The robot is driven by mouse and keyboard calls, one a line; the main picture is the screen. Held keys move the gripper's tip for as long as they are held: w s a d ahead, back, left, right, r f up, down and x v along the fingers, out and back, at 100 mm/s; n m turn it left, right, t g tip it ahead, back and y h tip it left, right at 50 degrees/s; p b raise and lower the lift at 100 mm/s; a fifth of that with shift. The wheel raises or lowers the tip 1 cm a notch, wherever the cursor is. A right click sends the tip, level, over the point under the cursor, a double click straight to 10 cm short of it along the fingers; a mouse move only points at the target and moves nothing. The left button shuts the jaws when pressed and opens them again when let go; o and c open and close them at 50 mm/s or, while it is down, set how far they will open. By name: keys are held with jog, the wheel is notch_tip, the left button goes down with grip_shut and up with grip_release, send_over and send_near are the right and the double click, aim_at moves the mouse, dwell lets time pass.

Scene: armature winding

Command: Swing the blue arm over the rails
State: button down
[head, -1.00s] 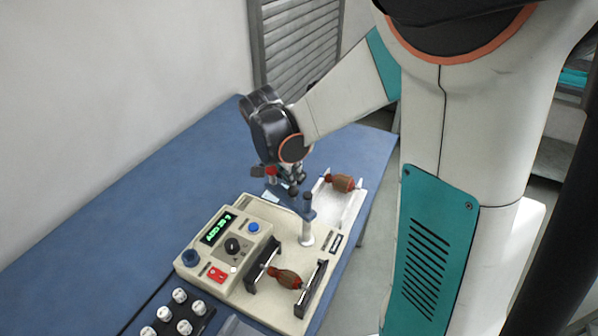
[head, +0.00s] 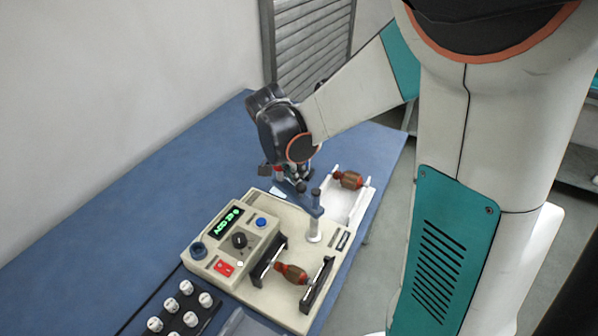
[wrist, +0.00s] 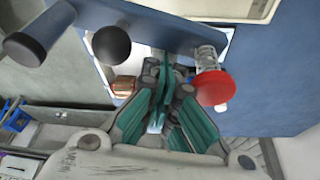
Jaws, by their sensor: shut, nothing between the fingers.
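The blue arm (head: 299,198) sits on a white post (head: 315,232) on the beige machine and points to the back left, away from the rails. Two dark rails, one nearer the panel (head: 268,262) and one to its right (head: 318,284), carry a brown-red armature (head: 291,273) between them. My gripper (head: 304,177) is shut and empty beside the blue arm. In the wrist view, my closed fingers (wrist: 165,72) are close under the blue arm (wrist: 150,28), between its dark knobs (wrist: 111,45) and a red disc (wrist: 212,88). Contact is hard to tell.
A second armature (head: 349,179) lies in a white cradle (head: 341,208) behind the post. A control panel (head: 232,241) with a green display is left of the rails. A black rack (head: 172,312) of white-capped parts stands at front left. The blue table (head: 130,215) is clear at left.

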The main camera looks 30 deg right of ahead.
aim_at(285, 186)
jog(key=shift+a, duration=0.15)
jog(key=shift+s+a+n+t+p, duration=0.1)
jog(key=shift+a+n+t+p, duration=0.25)
jog(key=shift+a+n, duration=0.7)
jog(key=a+n, duration=0.2)
jog(key=n, duration=0.1)
jog(key=shift+s+t+y, duration=0.35)
jog(key=shift+y, duration=0.05)
jog(key=s+a+n+y+p, duration=0.3)
jog(key=s+a+n, duration=0.3)
jog(key=s+n, duration=0.6)
jog(key=shift+n+t+y, duration=0.4)
jog(key=shift+n+y, duration=0.4)
jog(key=shift+n, duration=0.65)
jog(key=shift+d, duration=0.1)
jog(key=shift+r, duration=0.1)
